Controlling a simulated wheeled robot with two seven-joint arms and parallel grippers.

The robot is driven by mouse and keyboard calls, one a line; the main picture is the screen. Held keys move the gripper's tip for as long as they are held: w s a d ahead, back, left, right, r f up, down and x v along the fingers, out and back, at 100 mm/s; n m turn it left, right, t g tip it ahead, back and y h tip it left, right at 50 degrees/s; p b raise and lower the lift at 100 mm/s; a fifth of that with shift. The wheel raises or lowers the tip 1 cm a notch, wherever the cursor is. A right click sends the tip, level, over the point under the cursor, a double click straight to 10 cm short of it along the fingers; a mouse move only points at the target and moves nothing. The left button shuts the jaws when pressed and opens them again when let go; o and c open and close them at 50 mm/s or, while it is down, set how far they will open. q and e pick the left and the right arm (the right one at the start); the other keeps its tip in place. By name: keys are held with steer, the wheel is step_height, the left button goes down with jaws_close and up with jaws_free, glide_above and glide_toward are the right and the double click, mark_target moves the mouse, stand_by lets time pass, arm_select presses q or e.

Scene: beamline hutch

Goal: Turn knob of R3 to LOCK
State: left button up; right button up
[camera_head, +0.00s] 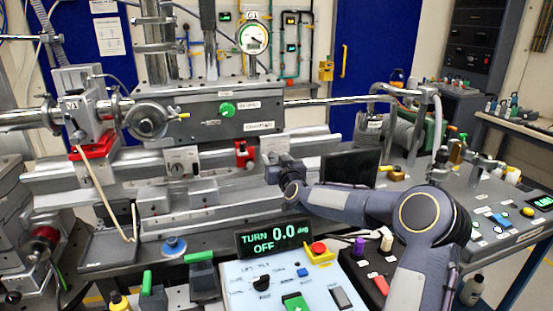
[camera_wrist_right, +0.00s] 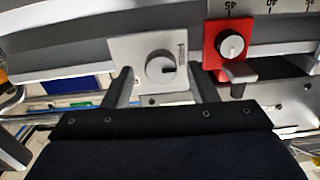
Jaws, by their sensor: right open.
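My right gripper (camera_head: 275,168) is at the front of the rail in the head view, just right of a red block (camera_head: 243,153). In the right wrist view its fingers (camera_wrist_right: 160,75) are open and apart, one to each side of a grey block's round knob (camera_wrist_right: 161,69). Nothing is held, and I cannot tell whether a finger touches. The red block (camera_wrist_right: 214,36) with a white knob (camera_wrist_right: 232,46) is beside the right finger there. The labels are too small to read, so I cannot confirm which block is R3.
A dark display (camera_head: 273,238) reads "TURN 0.0 deg OFF". Below it is a pale control panel (camera_head: 235,272) with a black knob and a red button. A dark screen (camera_head: 350,168) stands right of my gripper. The long metal rail (camera_head: 85,183) crosses behind.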

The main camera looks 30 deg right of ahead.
steer(key=shift+w, duration=0.1)
steer(key=c, duration=1)
